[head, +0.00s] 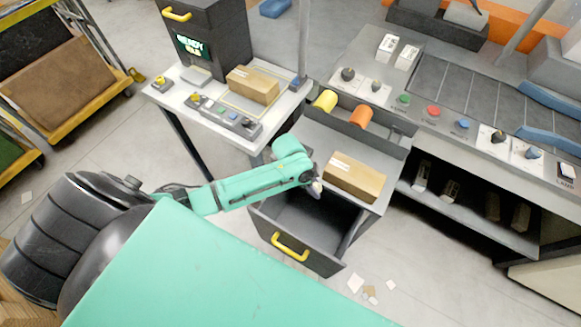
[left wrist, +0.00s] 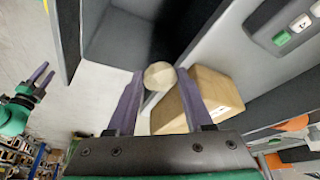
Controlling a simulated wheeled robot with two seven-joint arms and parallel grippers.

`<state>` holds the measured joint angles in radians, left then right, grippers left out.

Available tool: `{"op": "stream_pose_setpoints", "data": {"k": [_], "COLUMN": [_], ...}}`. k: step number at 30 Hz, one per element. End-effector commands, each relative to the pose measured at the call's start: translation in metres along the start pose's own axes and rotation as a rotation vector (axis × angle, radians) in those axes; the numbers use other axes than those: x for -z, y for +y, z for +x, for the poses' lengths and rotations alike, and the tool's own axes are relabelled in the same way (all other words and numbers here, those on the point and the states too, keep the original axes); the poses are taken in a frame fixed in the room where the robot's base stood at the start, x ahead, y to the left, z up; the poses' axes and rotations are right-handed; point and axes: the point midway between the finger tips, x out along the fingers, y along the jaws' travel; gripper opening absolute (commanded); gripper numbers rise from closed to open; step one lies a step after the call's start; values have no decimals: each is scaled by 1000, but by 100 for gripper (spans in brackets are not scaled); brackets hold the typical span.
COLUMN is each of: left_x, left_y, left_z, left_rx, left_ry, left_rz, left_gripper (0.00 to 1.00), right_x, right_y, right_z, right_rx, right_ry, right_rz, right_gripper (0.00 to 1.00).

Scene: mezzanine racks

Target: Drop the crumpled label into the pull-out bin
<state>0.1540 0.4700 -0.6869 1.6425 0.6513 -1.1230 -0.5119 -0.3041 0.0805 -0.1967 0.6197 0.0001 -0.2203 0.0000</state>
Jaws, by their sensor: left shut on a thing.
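The crumpled label (left wrist: 160,75) is a small pale, rounded lump between the fingertips of my left gripper (left wrist: 160,84) in the left wrist view. My left gripper (head: 316,187) is shut on it and holds it over the open pull-out bin. The bin (head: 262,228) is a dark grey drawer with a yellow handle (head: 290,247), pulled out below the bench top. Its inside (left wrist: 122,40) shows behind the label in the left wrist view and looks empty where visible. My right gripper (left wrist: 42,78) shows small at the left of the left wrist view, its fingers apart and empty.
A cardboard box (head: 354,177) stands on the bench top right beside the bin. Yellow and orange rolls (head: 325,100) lie in a rack behind it. Another box (head: 252,85) sits on the scale table behind. Paper scraps (head: 356,283) lie on the floor.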

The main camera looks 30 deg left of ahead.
Motion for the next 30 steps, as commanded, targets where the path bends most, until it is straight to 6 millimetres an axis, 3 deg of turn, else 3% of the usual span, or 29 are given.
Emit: {"op": "stream_pose_setpoints", "data": {"k": [2,15,24,25,27,30], "left_x": [-2,-25,-25,-25,-25,-25], "left_y": [-2,-1,-1,-1,-1,-2], "left_z": [0,57,56,56,56,56], "left_rx": [-2,-3,-3,-3,-3,-2], "left_ry": [1,2,1,1,1,2], "left_rz": [9,9,8,8,8,8], "left_gripper": [0,0,0,63,86,86], "right_x": [0,-4,-2,-2,-2,-2], "right_y": [1,0,-1,-1,-1,-2], "right_z": [-2,61,60,60,60,60], "right_rx": [-1,-1,0,0,0,1], "right_ry": [-1,1,3,4,4,5], "right_rz": [0,-4,-5,-5,-5,-5], "right_gripper": [50,50,50,50,50,50]}}
